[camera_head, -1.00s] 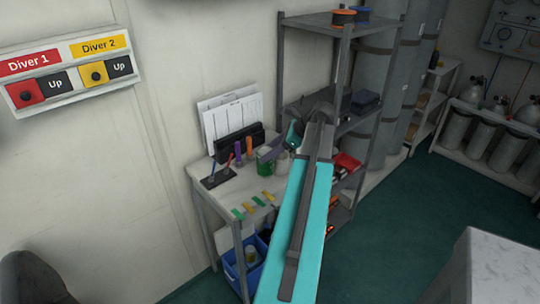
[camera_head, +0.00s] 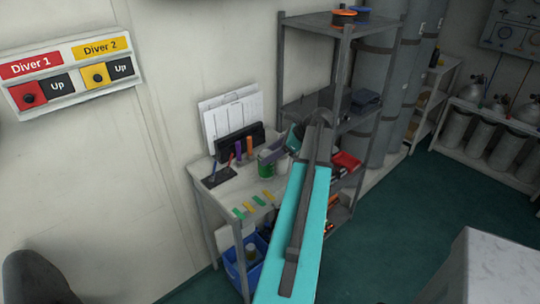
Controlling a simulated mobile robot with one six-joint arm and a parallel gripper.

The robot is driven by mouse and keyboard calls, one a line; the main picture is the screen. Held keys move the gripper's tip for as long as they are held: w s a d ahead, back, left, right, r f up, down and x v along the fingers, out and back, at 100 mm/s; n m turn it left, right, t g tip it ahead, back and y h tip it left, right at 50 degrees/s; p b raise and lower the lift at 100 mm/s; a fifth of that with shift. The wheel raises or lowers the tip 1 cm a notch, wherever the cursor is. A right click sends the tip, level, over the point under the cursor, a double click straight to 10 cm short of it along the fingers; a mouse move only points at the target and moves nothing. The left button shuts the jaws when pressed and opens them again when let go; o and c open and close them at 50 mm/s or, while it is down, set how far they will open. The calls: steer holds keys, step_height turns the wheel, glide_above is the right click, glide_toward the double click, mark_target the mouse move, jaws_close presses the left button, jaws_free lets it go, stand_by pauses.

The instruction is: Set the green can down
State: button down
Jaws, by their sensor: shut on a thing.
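The green can (camera_head: 265,166) is upright over the small white side table (camera_head: 228,188), near its right end. My gripper (camera_head: 270,156) is at the can's upper part, shut on it. The jaws cover part of the can's top. Whether the can's base touches the tabletop or hovers just above it, I cannot tell.
A white cup-like thing (camera_head: 282,164) stands close right of the can. Purple and orange markers (camera_head: 249,146), a black pen stand (camera_head: 218,178) and several coloured strips (camera_head: 258,200) are on the table. A grey shelf rack (camera_head: 345,100) rises behind. A blue crate (camera_head: 243,270) sits below.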

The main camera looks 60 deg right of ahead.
steer(key=shift+f, duration=0.5)
steer(key=shift+f, duration=0.1)
steer(key=c, duration=0.8)
jaws_free()
steer(key=b+v, duration=0.3)
steer(key=v, duration=0.9)
steer(key=shift+r, duration=0.25)
